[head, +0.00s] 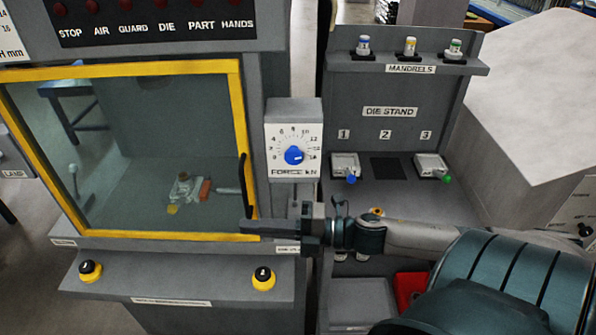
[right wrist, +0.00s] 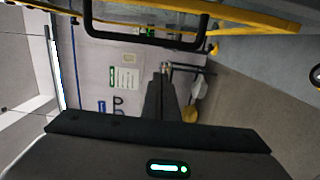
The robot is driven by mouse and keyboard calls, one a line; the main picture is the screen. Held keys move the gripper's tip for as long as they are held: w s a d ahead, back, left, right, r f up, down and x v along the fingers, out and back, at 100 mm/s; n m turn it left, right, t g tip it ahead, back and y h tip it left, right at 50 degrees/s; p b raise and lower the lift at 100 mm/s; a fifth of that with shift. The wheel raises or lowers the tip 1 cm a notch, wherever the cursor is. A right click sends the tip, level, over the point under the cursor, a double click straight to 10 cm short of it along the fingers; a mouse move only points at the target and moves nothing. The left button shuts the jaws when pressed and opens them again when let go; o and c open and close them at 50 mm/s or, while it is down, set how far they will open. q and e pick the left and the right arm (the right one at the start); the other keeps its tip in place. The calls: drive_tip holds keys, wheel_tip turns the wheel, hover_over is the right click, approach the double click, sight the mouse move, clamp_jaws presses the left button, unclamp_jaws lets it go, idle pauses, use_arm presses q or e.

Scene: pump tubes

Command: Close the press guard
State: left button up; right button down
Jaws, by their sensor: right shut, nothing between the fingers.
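The press guard (head: 150,238) is a clear panel in a yellow frame at the left of the head view. It spans the front of the press; I cannot tell whether it sits fully flush. Its black upright handle (head: 244,180) is on the right side of the frame. My right gripper (head: 246,226) is shut and empty, pointing left, with its tips at the guard's lower right corner just below the handle. Contact is not clear. In the right wrist view the shut fingers (right wrist: 161,85) point toward the black handle (right wrist: 150,41) and yellow frame (right wrist: 240,13). My left gripper is not in view.
A force dial (head: 293,155) is right of the guard. Two yellow-collared buttons (head: 263,278) (head: 90,270) sit on the ledge below. The die stand (head: 390,112) and mandrel shelf (head: 412,62) are to the right. A metal fixture (head: 186,188) shows behind the clear panel.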

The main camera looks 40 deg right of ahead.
drive_tip(key=w+d+b+v, duration=0.1)
drive_tip(key=b+v, duration=0.1)
drive_tip(key=v, duration=0.7)
drive_tip(key=shift+w+d+b, duration=0.25)
drive_tip(key=shift+b, duration=0.15)
drive_tip(key=shift+f, duration=0.1)
idle(0.4)
